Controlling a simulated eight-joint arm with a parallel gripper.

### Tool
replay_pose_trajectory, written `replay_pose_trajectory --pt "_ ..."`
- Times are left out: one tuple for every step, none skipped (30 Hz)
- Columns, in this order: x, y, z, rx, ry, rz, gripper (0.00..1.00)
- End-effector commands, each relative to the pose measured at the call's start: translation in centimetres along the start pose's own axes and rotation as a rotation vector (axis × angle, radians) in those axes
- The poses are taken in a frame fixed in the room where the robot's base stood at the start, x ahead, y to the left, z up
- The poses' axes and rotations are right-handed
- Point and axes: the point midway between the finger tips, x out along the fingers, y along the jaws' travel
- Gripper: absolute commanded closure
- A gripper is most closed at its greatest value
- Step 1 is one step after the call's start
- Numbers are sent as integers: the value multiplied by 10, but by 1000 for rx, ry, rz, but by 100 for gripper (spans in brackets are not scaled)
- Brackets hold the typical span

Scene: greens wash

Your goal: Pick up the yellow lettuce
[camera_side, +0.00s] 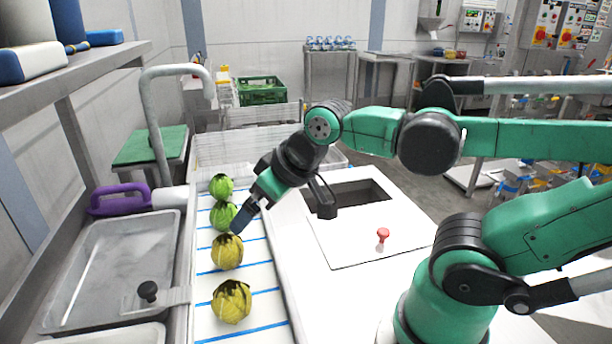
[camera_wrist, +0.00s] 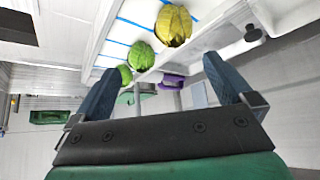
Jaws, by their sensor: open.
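Two yellow lettuces stand in a row on the white, blue-striped strip: one in the middle (camera_side: 227,251) and one nearer the camera (camera_side: 231,301). Two green lettuces, one far (camera_side: 221,186) and one nearer (camera_side: 223,215), stand behind them in the side view. My gripper (camera_side: 240,221) is above the strip, just up and right of the middle yellow lettuce, beside the nearer green one. In the wrist view my gripper (camera_wrist: 161,64) has its fingers wide apart with nothing held. One yellow lettuce (camera_wrist: 173,25) shows beyond the fingertips, with the green ones (camera_wrist: 140,56) lower left.
A white board with a dark opening (camera_side: 350,196) and a red knob (camera_side: 383,234) lie to the right. A green crate (camera_side: 261,91) stands behind.

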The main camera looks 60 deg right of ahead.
Motion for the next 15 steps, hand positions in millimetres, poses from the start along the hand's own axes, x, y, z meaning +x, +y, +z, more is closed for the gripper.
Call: replay_pose_trajectory --pt "-7 0 -4 0 0 0 0" --pt "-11 0 -7 0 0 0 0" --pt "-16 0 -11 0 0 0 0" --pt "-20 0 -14 0 0 0 0" --pt "-24 0 -17 0 0 0 0" --pt "-28 0 -19 -1 -7 -4 0" --pt "-24 0 -16 -11 -40 -25 0" --pt "-21 0 -14 -22 -67 -47 0" --pt "-18 -2 -11 -39 -101 -80 0" --pt "-17 -3 -9 -51 -123 -106 0" --pt "-15 -4 -7 -66 -144 -135 0" --pt "-13 -6 -4 -85 -170 -175 0" --pt "-12 -8 -3 -101 -187 -209 0" --pt "-11 -9 -1 -116 -202 -245 0" --pt "-10 -12 0 -139 -218 -298 0"
